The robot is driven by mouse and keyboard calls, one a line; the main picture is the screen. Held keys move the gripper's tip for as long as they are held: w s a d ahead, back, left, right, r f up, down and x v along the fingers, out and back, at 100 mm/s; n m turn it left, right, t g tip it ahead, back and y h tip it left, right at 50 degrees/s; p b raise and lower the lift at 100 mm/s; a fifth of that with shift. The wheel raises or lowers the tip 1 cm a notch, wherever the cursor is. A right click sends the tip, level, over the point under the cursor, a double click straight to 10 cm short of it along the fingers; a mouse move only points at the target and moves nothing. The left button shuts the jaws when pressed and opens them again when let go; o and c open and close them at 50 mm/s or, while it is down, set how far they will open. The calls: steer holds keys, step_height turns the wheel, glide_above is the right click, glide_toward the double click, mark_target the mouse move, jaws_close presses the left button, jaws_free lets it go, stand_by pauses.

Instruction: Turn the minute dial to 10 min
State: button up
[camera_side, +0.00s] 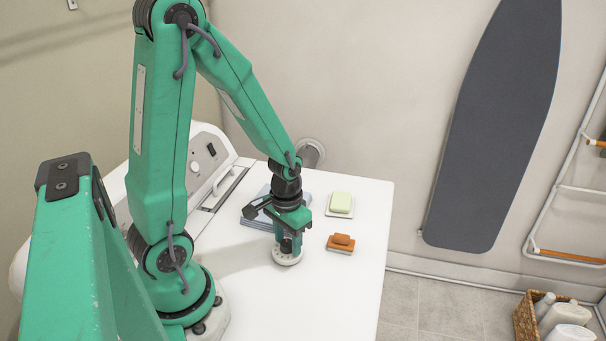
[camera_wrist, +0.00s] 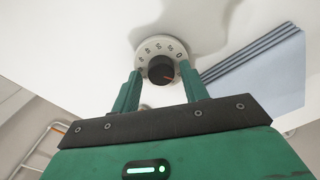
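The minute dial is a round white disc with dark numerals (camera_wrist: 150,48) and a black knob (camera_wrist: 160,69) at its centre. It stands on the white worktop, and its white rim (camera_side: 287,260) shows under my gripper in the side view. A red-orange pointer on the knob points right and slightly down in the wrist view. A 0 shows at the dial's upper right; the other numerals are too small to read surely. My gripper (camera_wrist: 161,72), also in the side view (camera_side: 288,238), is open, its fingers on either side of the knob with gaps visible.
Folded blue towels (camera_wrist: 262,75) lie close beside the dial; they show behind my gripper in the side view (camera_side: 252,218). The worktop's front is clear.

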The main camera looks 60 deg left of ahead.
mark_target(288, 243)
steer(key=c, duration=0.7)
steer(key=shift+c, duration=0.2)
steer(key=shift+m, duration=0.3)
steer(key=o, duration=1)
steer(key=shift+r, duration=0.15)
steer(key=shift+r, duration=3.75)
